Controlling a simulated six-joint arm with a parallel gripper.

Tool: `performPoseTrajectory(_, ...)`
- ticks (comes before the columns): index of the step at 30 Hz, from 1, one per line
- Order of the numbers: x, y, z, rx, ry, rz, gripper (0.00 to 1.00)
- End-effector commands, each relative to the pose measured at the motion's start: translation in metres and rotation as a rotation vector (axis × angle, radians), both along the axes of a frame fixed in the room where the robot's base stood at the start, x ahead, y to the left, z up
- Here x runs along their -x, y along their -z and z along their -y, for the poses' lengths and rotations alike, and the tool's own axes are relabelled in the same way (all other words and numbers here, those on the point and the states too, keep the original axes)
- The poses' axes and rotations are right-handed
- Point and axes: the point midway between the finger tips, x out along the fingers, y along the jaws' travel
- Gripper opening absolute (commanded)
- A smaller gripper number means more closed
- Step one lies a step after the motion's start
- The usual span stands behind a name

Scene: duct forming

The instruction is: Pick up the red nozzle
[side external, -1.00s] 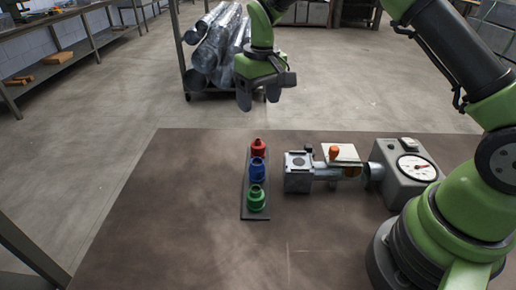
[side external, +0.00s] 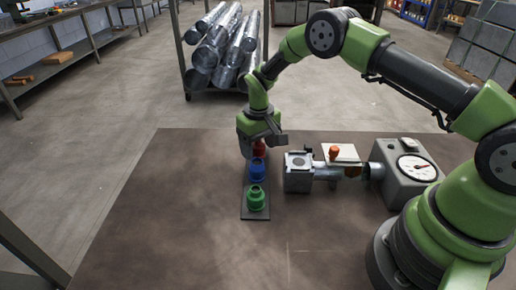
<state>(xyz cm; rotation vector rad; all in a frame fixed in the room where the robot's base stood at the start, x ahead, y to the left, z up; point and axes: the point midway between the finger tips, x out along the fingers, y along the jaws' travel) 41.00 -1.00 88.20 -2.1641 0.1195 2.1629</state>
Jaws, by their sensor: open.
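The red nozzle (side external: 259,147) stands at the far end of a dark narrow rack (side external: 246,206) on the brown table. My gripper (side external: 256,152) points down over the red nozzle, with its jaws open and its fingers at the nozzle's sides. The fingers and palm partly hide the red nozzle, and whether they touch it I cannot tell. A blue nozzle (side external: 257,171) stands in the middle of the rack, and a green nozzle (side external: 256,198) stands at the near end.
Right of the rack is a grey block fixture (side external: 298,181) joined by a duct to a grey box with a dial gauge (side external: 416,169). An orange-knobbed part (side external: 334,153) sits behind the duct. The table (side external: 170,215) is clear left of the rack. A cart of metal tubes (side external: 222,45) stands behind.

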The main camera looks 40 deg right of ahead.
Motion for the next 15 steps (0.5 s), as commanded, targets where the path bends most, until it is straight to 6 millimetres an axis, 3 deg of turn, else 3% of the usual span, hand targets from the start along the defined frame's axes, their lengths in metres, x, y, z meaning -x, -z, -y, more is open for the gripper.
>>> performPoseTrajectory(7, 0.0000, 0.0026, -0.0001, 0.000, 0.000, 0.000, 0.67)
performPoseTrajectory(14, 0.0000, 0.0023, -0.0002, 0.000, -0.001, 0.000, 0.16)
performPoseTrajectory(15, 0.0000, 0.0023, -0.0002, 0.000, -0.001, 0.000, 0.14)
